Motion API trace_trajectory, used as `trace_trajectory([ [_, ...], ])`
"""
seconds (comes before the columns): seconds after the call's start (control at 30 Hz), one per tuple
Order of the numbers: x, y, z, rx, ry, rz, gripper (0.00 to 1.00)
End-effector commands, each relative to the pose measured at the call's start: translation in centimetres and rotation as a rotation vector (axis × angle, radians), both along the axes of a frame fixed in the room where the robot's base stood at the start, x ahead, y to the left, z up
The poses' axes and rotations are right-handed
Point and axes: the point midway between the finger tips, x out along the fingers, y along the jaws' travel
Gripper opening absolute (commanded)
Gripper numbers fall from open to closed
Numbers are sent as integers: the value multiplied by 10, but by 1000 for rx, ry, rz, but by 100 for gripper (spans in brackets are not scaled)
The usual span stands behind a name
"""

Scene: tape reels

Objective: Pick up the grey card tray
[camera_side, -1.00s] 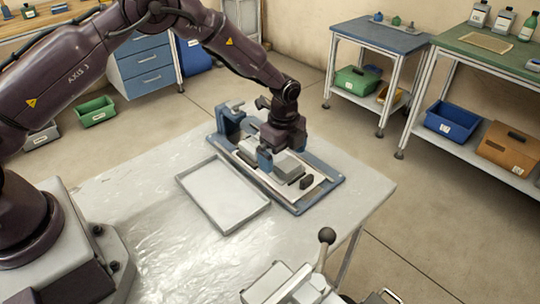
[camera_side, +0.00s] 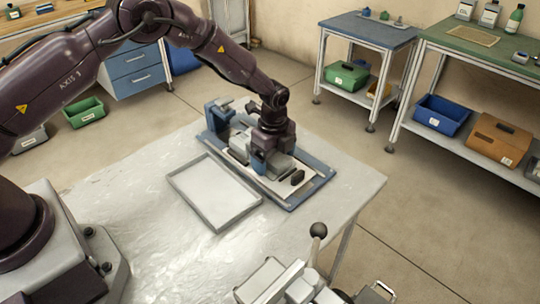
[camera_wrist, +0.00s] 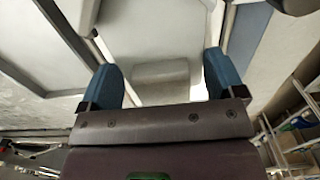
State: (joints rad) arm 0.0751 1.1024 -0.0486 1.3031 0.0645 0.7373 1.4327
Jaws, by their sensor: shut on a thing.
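The grey card tray (camera_side: 281,165) appears to be the small light-grey box in the blue-edged fixture (camera_side: 291,206) on the table. My gripper (camera_side: 268,160) is down over it, with its blue fingers at the box's sides. In the wrist view, the fingers (camera_wrist: 163,76) stand on either side of a pale grey body (camera_wrist: 160,72), shut on it. The box seems to be still low in the fixture; whether its underside touches cannot be told. My gripper hides part of it.
A large, shallow, empty grey tray (camera_side: 213,192) lies just left of the fixture. A blue upright part (camera_side: 216,113) stands at the fixture's back left. A small dark piece (camera_side: 298,178) lies at its front right. A lever device (camera_side: 318,231) is at the front.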

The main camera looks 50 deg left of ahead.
Motion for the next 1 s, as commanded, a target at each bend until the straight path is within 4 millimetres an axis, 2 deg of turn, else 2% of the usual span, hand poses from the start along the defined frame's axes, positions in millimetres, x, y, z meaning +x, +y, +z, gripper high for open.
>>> trace_trajectory([
  [0.23,1,0,28,0,-4,0,60],
  [0.37,-13,2,44,0,-1,0,60],
  [0.63,-53,6,93,1,-4,0,60],
  [0.8,-91,10,107,1,-1,0,60],
  [1.0,-123,13,120,0,-1,1,60],
])
